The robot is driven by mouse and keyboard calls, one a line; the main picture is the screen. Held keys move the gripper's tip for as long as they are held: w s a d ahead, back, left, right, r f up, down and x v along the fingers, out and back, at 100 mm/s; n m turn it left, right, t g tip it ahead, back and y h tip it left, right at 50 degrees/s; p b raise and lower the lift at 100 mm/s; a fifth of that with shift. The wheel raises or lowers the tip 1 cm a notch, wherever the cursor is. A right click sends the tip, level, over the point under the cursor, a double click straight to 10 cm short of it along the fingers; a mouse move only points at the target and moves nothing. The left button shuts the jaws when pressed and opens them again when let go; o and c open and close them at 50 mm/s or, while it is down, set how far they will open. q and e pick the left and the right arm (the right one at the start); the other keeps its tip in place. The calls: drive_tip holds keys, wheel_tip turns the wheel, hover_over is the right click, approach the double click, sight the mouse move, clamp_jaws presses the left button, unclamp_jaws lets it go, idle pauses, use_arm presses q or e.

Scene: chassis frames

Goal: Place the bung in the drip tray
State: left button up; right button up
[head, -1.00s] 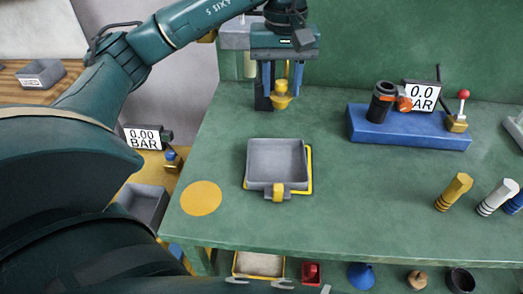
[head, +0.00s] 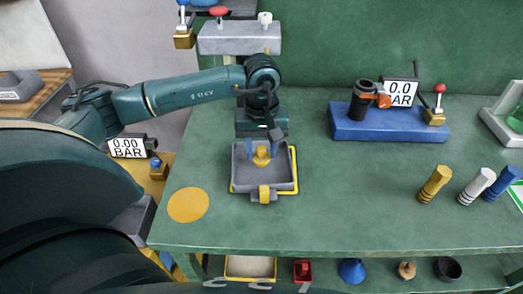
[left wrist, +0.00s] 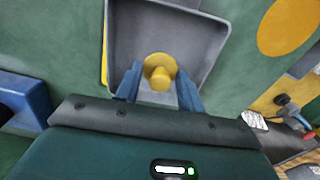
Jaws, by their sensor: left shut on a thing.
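The yellow bung (head: 262,158) is between the blue fingers of my left gripper (head: 262,148), which is shut on it. The grey drip tray (head: 284,181) lies on the green bench, with a yellow outline around it and a yellow tab at its front. The bung shows over the tray's inside, towards its back part. In the left wrist view, the bung (left wrist: 160,73) is between the fingertips of my left gripper (left wrist: 158,84), with the tray (left wrist: 123,28) behind it. I cannot tell whether the bung touches the tray floor. My right gripper is not in view.
A grey block with knobs (head: 238,38) stands at the back. A blue fixture with a gauge (head: 375,127) is at back right. A flat yellow disc (head: 188,205) is left of the tray. Bench front is clear.

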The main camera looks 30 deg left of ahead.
sight(262, 148)
use_arm(q)
drive_tip(key=shift+f, duration=0.9)
drive_tip(key=o, duration=0.9)
drive_tip(key=shift+o, duration=0.2)
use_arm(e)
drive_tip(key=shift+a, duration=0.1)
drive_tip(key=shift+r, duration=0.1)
use_arm(q)
drive_tip(key=shift+r, duration=0.35)
wheel_tip(262, 148, up, 10)
drive_tip(key=shift+r+b, duration=0.25)
drive_tip(key=shift+b, duration=0.4)
drive_tip(key=shift+r, duration=0.6)
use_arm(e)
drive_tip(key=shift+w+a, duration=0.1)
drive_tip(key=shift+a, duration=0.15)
